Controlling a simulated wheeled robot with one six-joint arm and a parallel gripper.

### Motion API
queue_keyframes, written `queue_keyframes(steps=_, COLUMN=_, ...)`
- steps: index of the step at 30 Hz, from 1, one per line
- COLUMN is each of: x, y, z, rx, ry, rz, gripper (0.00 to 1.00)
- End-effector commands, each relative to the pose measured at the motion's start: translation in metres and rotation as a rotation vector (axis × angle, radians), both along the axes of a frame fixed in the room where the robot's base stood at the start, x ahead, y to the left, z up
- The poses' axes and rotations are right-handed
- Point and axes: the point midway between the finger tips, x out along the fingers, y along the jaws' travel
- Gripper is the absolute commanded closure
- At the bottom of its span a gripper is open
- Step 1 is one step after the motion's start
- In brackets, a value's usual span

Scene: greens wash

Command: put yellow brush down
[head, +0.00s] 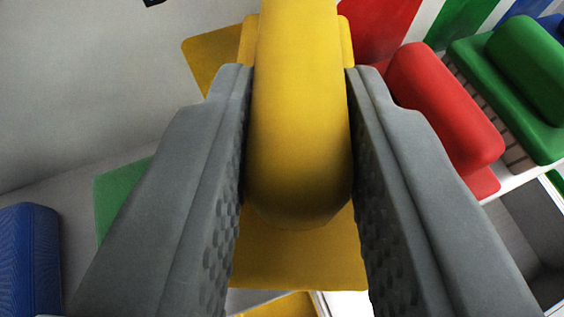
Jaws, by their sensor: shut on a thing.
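The yellow brush (298,130) is in the middle of the head view, its rounded handle between the two grey fingers. My gripper (300,85) is shut on this handle, with a finger along each side. A flat yellow surface (298,255) shows below and behind the handle. I cannot tell whether it is the brush's own block or a patch under it. The brush's bristles and whatever is beneath it are hidden, so I cannot tell whether it touches a surface.
A red brush (440,100) lies close on the right, with a green brush (525,75) beyond it. Coloured stripes (460,22) run behind them. A blue block (28,258) is at lower left, near a green patch (120,195).

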Motion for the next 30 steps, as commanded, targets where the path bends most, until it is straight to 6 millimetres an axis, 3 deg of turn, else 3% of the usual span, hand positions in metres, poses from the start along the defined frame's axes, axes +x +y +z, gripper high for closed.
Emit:
queue_keyframes(steps=11, x=0.000, y=0.000, z=-0.024, rx=-0.001, ry=0.001, rz=0.000, gripper=1.00)
queue_keyframes(steps=18, x=0.000, y=0.000, z=-0.054, rx=-0.001, ry=0.000, rz=-0.001, gripper=1.00)
queue_keyframes(steps=30, x=0.004, y=0.001, z=-0.060, rx=-0.001, ry=0.000, rz=0.000, gripper=1.00)
